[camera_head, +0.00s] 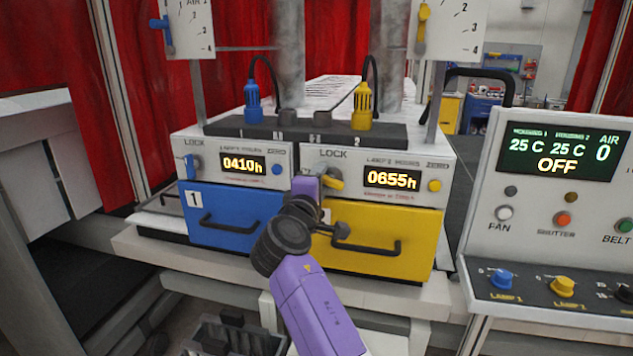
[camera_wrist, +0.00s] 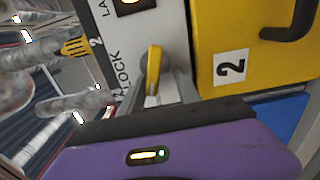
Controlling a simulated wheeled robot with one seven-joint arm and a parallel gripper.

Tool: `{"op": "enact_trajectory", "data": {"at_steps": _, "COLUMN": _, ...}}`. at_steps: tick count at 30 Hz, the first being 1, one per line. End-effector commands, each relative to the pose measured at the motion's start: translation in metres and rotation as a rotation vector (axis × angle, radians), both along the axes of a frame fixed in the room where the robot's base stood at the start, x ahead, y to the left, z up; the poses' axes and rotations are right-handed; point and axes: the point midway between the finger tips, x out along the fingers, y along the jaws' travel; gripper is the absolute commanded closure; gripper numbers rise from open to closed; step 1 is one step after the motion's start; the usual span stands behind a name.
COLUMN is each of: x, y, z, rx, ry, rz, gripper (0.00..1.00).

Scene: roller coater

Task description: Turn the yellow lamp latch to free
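The yellow lamp latch (camera_head: 332,174) is a small lever under the word LOCK on the white panel of lamp unit 2, above the yellow drawer (camera_head: 375,222). In the wrist view the latch (camera_wrist: 154,72) stands out between grey finger shapes. My gripper (camera_wrist: 163,88) is right at the latch, with its fingers close along both sides. Whether they press on it cannot be told. In the head view my purple and black gripper (camera_head: 322,186) partly hides the latch and the drawer's left side.
The blue drawer (camera_head: 228,218) with its own blue latch (camera_head: 190,167) is just left. The yellow drawer's black handle (camera_head: 365,248) sticks out below my gripper. A control console (camera_head: 550,210) stands at the right. Cabled plugs stand on the black bar above.

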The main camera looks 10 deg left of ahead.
Motion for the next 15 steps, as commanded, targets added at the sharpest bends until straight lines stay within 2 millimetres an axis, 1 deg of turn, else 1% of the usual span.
{"op": "enact_trajectory", "data": {"at_steps": 1, "x": 0.0007, "y": -0.0019, "z": -0.0019, "rx": 0.001, "ry": 0.004, "rz": -0.004, "gripper": 0.64}}
{"op": "enact_trajectory", "data": {"at_steps": 15, "x": -0.0015, "y": 0.0032, "z": 0.0014, "rx": 0.002, "ry": -0.002, "rz": 0.006, "gripper": 0.64}}
